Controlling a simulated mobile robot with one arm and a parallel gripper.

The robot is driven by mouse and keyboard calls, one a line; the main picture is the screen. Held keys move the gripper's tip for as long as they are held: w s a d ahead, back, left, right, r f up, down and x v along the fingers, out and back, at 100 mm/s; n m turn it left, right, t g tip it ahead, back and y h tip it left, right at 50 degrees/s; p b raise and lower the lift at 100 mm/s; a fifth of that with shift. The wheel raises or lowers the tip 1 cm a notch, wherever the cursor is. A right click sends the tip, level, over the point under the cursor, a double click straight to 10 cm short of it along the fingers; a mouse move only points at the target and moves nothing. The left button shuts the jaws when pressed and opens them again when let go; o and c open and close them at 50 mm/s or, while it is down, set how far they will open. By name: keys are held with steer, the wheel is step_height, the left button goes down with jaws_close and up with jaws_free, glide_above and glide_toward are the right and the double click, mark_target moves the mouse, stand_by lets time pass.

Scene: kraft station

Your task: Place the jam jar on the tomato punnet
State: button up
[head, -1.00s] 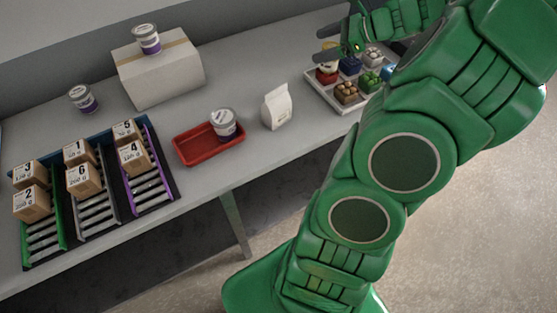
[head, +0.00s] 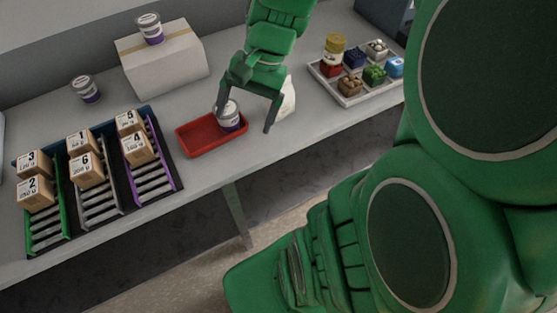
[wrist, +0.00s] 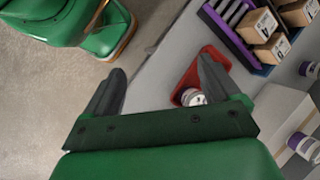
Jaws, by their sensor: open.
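A jam jar with a yellow lid (head: 333,46) stands upright on the red tomato punnet (head: 331,70), at the back left of a light tray of punnets. My gripper (head: 246,116) is open and empty. It is well to the left of the jar, over the table by the red tray and in front of a white carton. In the wrist view the open fingers (wrist: 164,68) have nothing between them. The jar and the tomato punnet are not visible in the wrist view.
A white-and-purple tub (head: 230,117) sits in the red tray (head: 196,137), close to my left finger. The white carton (head: 289,98) is partly hidden behind my gripper. The light tray (head: 349,100) holds several other punnets. A cardboard box (head: 170,75) and numbered boxes on racks stand further left.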

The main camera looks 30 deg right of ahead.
steer(key=s+n+h, duration=0.4)
steer(key=s+n, duration=0.4)
steer(key=s, duration=0.5)
steer(key=shift+f+g+h, duration=0.25)
steer(key=shift+g+h, duration=0.05)
steer(key=shift+g, duration=0.1)
